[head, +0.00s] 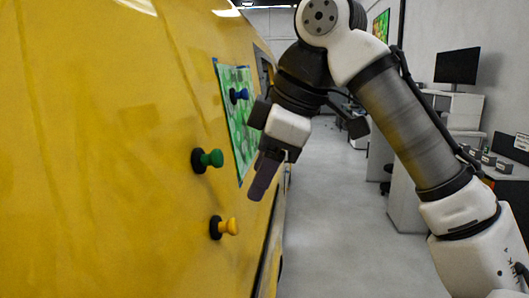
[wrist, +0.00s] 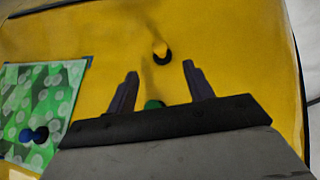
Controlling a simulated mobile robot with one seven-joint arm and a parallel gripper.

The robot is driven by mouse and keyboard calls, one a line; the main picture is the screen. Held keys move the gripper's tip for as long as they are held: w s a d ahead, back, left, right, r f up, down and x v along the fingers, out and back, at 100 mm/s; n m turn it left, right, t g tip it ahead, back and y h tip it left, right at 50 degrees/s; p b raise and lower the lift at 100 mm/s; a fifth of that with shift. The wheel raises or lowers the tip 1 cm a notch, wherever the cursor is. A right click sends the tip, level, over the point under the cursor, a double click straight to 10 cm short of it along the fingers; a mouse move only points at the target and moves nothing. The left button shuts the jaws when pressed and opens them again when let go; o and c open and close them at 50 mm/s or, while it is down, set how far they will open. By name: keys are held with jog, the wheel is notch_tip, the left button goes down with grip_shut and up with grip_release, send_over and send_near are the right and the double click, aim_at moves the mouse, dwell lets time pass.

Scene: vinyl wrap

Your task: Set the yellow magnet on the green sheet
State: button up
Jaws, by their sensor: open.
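The yellow magnet (head: 229,227) has a dark round base and sticks to the yellow panel (head: 100,150), low and below the green magnet. The sheet (wrist: 42,85) also shows at the left of the wrist view. My gripper (head: 264,176) is open and empty, in front of the panel; in the wrist view its fingers (wrist: 158,90) are spread apart.
A green magnet (head: 208,160) is on the panel above the yellow one; in the wrist view part of it (wrist: 153,104) shows between my fingers, close to the gripper body. Desks and a monitor (head: 457,66) stand at the right. The grey floor (head: 335,200) beside the panel is clear.

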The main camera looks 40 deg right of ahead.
aim_at(237, 223)
jog(key=p+x, duration=0.1)
jog(key=x, duration=1)
jog(key=shift+r, duration=0.1)
jog(key=shift+c, duration=0.3)
grip_shut()
jog(key=shift+s+d+r+p, duration=0.15)
jog(key=shift+s+d+p, duration=0.15)
jog(key=shift+s+d, duration=0.15)
dwell(0.3)
jog(key=s+d+r+p, duration=0.1)
jog(key=s+d, duration=0.3)
jog(key=s, duration=0.1)
jog(key=shift+d, duration=0.25)
dwell(0.8)
jog(key=shift+r, duration=0.1)
